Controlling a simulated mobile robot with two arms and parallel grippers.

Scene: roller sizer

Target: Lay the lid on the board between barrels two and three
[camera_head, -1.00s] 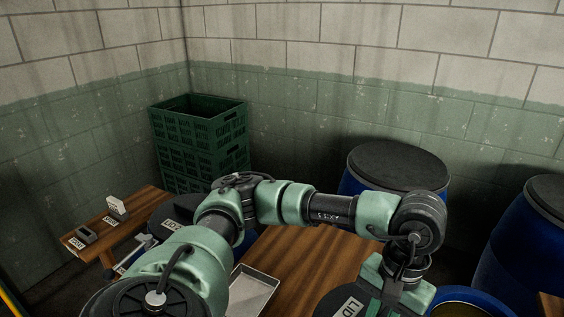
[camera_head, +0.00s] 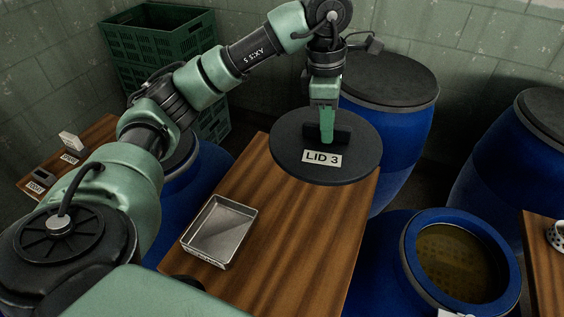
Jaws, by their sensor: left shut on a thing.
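The lid (camera_head: 280,147) is a dark round disc labelled "LID 3". It is at the far end of the wooden board (camera_head: 300,230), level or nearly so; I cannot tell whether it touches the wood. My left gripper (camera_head: 326,138) is above it, shut on its handle. An open blue barrel (camera_head: 408,268) with brownish contents stands right of the board. Another blue barrel (camera_head: 205,172) stands left of the board, partly hidden by my left arm. Which barrels are two and three is not readable. My right gripper is not in view.
A metal tray (camera_head: 238,206) lies on the near left of the board. Closed blue barrels stand behind (camera_head: 385,85) and at the right (camera_head: 490,190). Green crates (camera_head: 160,42) are at the back left. The near right of the board is clear.

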